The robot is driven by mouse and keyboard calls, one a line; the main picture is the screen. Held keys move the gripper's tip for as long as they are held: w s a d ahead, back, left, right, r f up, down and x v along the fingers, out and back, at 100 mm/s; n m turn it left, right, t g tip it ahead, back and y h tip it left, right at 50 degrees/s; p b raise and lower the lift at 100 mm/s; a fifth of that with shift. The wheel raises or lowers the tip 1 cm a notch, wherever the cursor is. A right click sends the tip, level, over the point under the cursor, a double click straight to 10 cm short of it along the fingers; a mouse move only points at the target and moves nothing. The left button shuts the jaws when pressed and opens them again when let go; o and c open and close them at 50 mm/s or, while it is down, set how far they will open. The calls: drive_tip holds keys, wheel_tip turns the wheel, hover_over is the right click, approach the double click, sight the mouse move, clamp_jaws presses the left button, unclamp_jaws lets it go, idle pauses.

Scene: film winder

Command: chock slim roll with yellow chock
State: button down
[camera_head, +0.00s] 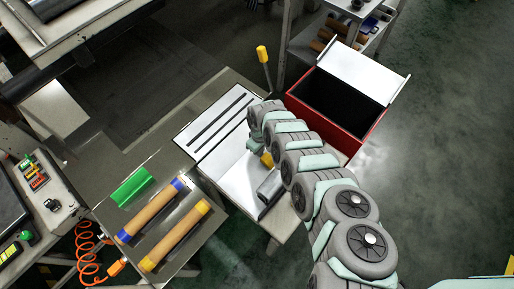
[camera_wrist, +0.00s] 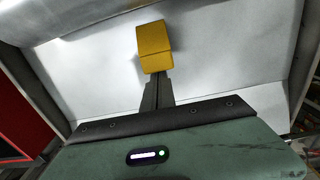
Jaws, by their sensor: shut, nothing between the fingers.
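The yellow chock (camera_head: 267,160) lies on a white tray in the head view, partly hidden by my arm. In the wrist view the chock (camera_wrist: 154,46) sits on the white surface, straight beyond my gripper's fingertips. My gripper (camera_wrist: 157,82) is shut and its fingers are together at the chock's near end; I cannot tell whether they touch it. In the head view the fingers are hidden behind my arm. A grey metallic roll (camera_head: 270,187), probably the slim roll, lies close to the chock. It also shows along the top of the wrist view (camera_wrist: 100,14).
A white panel with dark slots (camera_head: 215,120) adjoins the tray. An open red box (camera_head: 338,105) stands behind right. A yellow-knobbed lever (camera_head: 263,62) rises behind. Two brown rolls with blue ends (camera_head: 150,210) and yellow ends (camera_head: 175,236) and a green piece (camera_head: 132,187) lie left.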

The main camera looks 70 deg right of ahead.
sight(267, 157)
drive_tip(key=shift+s+a, duration=0.1)
drive_tip(key=shift+s, duration=0.05)
idle(0.3)
drive_tip(key=shift+s+a+r+p, duration=0.15)
drive_tip(key=shift+s+p, duration=0.25)
drive_tip(key=shift+p, duration=0.35)
drive_tip(key=shift+s+a+r+p, duration=0.1)
drive_tip(key=shift+s+a+p, duration=0.15)
drive_tip(key=shift+s+p, duration=0.75)
drive_tip(key=shift+s+a+p, duration=0.15)
drive_tip(key=shift+s+p, duration=0.05)
drive_tip(key=shift+p, duration=0.1)
drive_tip(key=shift+f, duration=0.25)
drive_tip(key=shift+f, duration=0.1)
